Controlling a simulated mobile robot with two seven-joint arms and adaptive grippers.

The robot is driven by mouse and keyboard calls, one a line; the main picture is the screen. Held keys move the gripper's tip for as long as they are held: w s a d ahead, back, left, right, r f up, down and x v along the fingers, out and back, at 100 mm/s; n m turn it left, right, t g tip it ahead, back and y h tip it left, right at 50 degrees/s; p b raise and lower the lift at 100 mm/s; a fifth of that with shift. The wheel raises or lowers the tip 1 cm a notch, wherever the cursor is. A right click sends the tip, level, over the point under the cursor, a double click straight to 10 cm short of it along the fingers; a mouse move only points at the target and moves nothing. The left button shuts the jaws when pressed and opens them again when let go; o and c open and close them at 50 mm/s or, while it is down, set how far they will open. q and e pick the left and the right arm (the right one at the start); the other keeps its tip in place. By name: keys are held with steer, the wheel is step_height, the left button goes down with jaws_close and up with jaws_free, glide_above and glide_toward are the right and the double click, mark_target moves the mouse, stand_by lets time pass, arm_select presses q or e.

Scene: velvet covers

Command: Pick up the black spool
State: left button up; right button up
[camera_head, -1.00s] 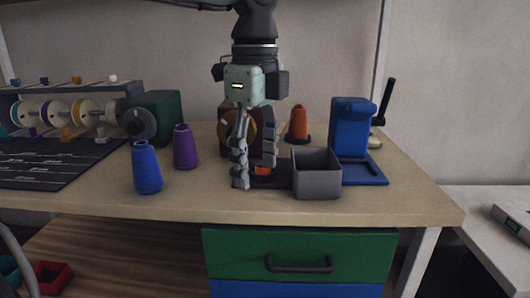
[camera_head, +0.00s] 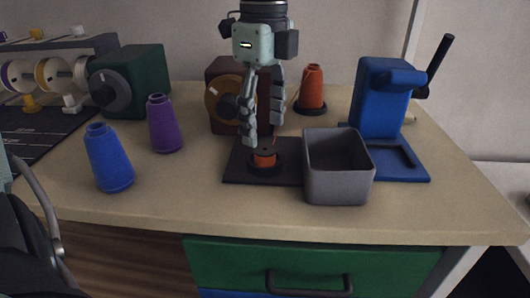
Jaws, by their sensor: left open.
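The left finger partly overlaps the brown box behind. I cannot tell the exact gap between fingertips and spool. My right gripper is not in view.
A grey open bin (camera_head: 338,188) stands close to the right of the spool. A blue device (camera_head: 380,108) is behind it. A brown winder (camera_head: 224,97) and an orange thread cone (camera_head: 312,88) are at the back. Purple (camera_head: 164,125) and blue (camera_head: 108,158) cones stand left.

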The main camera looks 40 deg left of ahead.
mark_target(264, 149)
arm_select(q)
step_height(264, 149, down, 5)
steer(key=shift+r, duration=0.2)
steer(key=shift+c, duration=0.2)
steer(key=c, duration=0.9)
steer(key=shift+r, duration=0.15)
